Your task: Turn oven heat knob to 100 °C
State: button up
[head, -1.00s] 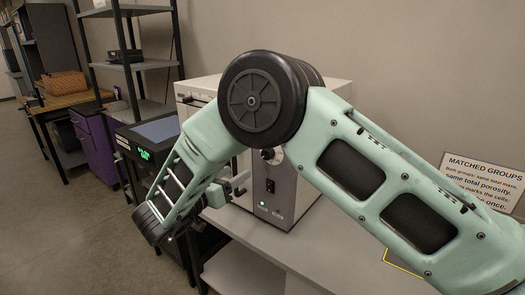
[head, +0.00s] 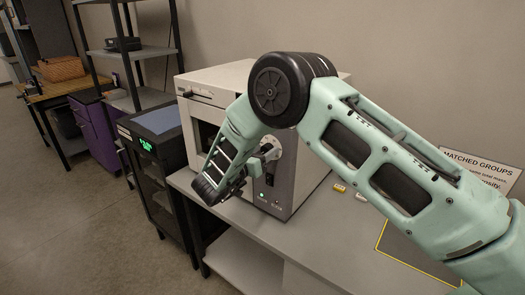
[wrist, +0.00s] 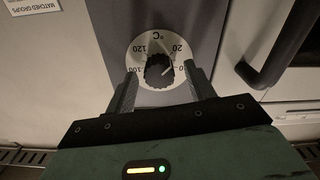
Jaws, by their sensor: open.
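The oven (head: 215,80) is a light box on the bench with a grey control panel (head: 290,180) at its right. In the wrist view the black heat knob (wrist: 158,70) sits on a white dial (wrist: 140,50) that appears upside down, with 120 and 100 at left and 20 and 0 at right. A pale line on the knob seems to point toward the 20 and 0 side. My gripper (wrist: 160,88) is open, with one finger on each side of the knob and small gaps visible.
The dark oven handle (wrist: 272,45) is close by at right in the wrist view. A dark cabinet with a green display (head: 147,145) stands left of the bench. Small orange-topped pieces (head: 340,187) and a yellow-edged mat (head: 410,255) lie on the bench at right.

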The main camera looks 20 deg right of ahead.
jog(key=c, duration=1)
